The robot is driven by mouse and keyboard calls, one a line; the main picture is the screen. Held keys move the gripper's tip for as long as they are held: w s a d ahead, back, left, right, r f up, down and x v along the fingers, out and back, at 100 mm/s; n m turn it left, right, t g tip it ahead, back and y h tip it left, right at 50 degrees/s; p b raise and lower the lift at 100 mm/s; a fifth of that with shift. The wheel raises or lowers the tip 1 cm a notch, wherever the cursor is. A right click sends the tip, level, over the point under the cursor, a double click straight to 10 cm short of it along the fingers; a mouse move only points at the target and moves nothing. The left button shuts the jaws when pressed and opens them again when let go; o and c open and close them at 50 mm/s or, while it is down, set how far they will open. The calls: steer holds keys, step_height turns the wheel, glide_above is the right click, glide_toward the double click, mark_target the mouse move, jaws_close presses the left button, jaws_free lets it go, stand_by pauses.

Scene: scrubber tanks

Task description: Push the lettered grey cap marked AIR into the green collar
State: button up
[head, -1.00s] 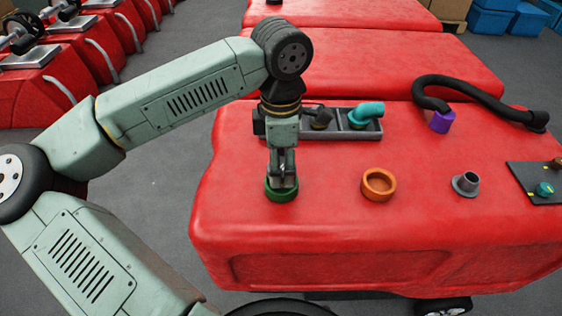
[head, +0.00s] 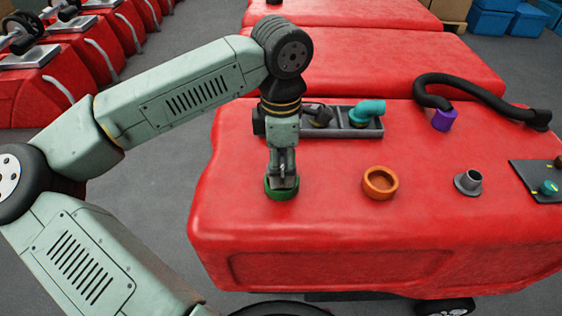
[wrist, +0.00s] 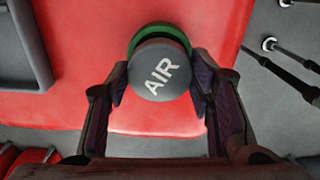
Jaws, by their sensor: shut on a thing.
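The grey cap (wrist: 160,72) lettered AIR is between the two fingers of my gripper (wrist: 160,88) in the wrist view. My gripper is shut on it. The green collar (wrist: 160,29) shows as a ring at the far edge of the cap in the wrist view; the cap covers most of it. In the head view the green collar (head: 281,193) stands on the red tank top near its left front corner, and my gripper (head: 283,181) points down right over it. The cap is hidden there by the fingers. I cannot tell how deep the cap sits in the collar.
The red tank top (head: 330,230) has an orange collar (head: 379,183) and a grey flanged collar (head: 467,183) to the right. A grey tray (head: 350,133) with a teal elbow (head: 367,113) lies behind. A black hose (head: 480,95) with a purple end (head: 444,120) is at the back right.

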steer(key=shift+f+b, duration=0.8)
steer(key=shift+b, duration=0.3)
steer(key=shift+c, duration=0.4)
stand_by(0.4)
steer(key=o, duration=1.1)
steer(key=shift+o, duration=0.3)
steer(key=o, duration=0.6)
steer(key=shift+r, duration=0.1)
steer(key=shift+r+p, duration=1.9)
steer(key=shift+r, duration=1.55)
